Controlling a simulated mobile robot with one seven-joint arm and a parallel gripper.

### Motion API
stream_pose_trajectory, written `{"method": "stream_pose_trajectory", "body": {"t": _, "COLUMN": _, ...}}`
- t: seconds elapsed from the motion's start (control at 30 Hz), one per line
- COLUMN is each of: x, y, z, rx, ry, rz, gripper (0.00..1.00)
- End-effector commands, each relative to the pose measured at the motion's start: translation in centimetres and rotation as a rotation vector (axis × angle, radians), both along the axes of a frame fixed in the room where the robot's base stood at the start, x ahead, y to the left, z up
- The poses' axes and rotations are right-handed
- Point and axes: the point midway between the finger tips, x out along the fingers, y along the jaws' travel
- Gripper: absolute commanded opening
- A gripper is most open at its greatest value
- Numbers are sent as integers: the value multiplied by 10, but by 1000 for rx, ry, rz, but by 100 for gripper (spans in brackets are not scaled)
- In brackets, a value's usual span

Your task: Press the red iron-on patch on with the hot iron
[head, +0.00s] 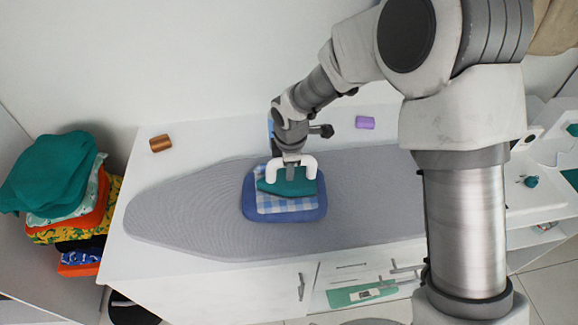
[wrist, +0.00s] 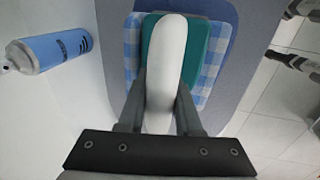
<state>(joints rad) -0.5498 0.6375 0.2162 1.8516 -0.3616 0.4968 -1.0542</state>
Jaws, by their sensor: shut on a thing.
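My gripper (head: 291,160) is shut on the white arched handle of the teal iron (head: 287,185). In the wrist view the handle (wrist: 168,55) runs between my two fingers, with the teal body (wrist: 211,50) below it. The iron is over a blue-and-white checked cloth (head: 290,205), which lies on a darker blue pad (head: 284,217) on the grey ironing board (head: 180,215). I cannot tell whether the iron touches the cloth. I see no red patch in either view; the iron covers the middle of the cloth.
A blue spray can (wrist: 50,50) stands behind the iron. A brown cylinder (head: 160,143) and a purple one (head: 365,122) lie behind the board. Folded clothes (head: 60,180) are stacked at the left. The board's left end is clear. An open drawer (head: 360,293) is below the front edge.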

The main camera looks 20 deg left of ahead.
Motion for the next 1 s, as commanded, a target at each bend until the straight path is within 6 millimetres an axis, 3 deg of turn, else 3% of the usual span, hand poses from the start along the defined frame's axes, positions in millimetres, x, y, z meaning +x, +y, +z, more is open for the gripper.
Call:
{"method": "stream_pose_trajectory", "body": {"t": 0.47, "x": -1, "y": -1, "z": 0, "rx": -3, "ry": 4, "rz": 0, "gripper": 0}}
{"method": "stream_pose_trajectory", "body": {"t": 1.0, "x": 1, "y": 0, "z": 42, "rx": 1, "ry": -2, "rz": 0, "gripper": 0}}
